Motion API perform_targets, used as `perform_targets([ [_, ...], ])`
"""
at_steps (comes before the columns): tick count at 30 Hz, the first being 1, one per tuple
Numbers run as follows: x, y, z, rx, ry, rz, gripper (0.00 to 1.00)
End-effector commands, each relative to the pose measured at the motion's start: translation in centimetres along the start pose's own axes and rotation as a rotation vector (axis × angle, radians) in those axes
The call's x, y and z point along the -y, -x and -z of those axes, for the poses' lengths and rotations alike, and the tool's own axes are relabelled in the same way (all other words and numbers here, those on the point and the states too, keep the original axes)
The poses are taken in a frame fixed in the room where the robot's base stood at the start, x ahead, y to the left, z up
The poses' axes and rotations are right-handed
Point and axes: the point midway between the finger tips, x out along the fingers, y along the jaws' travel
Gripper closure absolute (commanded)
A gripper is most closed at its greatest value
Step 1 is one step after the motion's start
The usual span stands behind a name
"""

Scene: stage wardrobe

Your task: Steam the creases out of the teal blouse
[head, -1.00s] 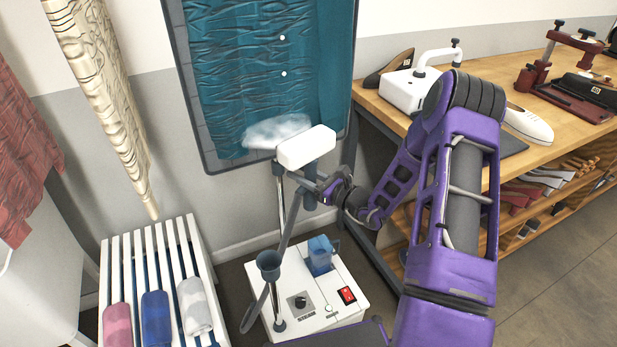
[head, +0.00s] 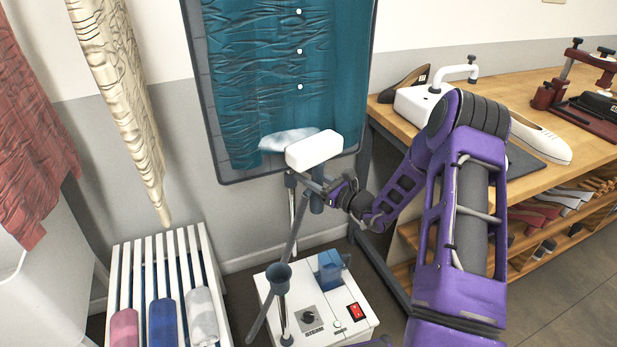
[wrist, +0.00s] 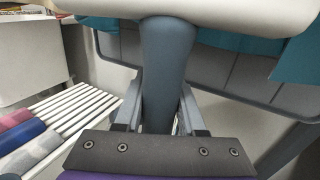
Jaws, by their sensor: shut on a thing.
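The teal blouse (head: 267,75) hangs against a grey board (head: 203,110) at the back. Creases cover its left and middle; the strip on its right looks smoother. My gripper (head: 325,191) is shut on the handle of the steamer head (head: 314,149). The white head is at the blouse's lower edge, with a pale puff of steam (head: 288,139) at its left. Whether it touches the cloth cannot be told. In the wrist view the grey handle (wrist: 167,70) stands between the fingers. The steamer base (head: 318,318), with a dial, red switch and blue tank, stands on the floor.
A white slatted bench (head: 167,255) with rolled towels is at lower left. Cream (head: 118,95) and red (head: 35,140) garments hang at left. A wooden workbench (head: 500,110) with tools stands at right, close to my arm. The steamer's pole and hose rise beneath the head.

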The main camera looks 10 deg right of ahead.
Motion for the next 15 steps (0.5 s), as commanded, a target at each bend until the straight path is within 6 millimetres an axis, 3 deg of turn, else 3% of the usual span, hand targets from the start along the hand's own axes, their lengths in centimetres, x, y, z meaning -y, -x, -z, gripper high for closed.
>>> perform_targets([
  [15, 0.0, 0.0, -3.2, 0.003, 0.002, 0.000, 1.00],
])
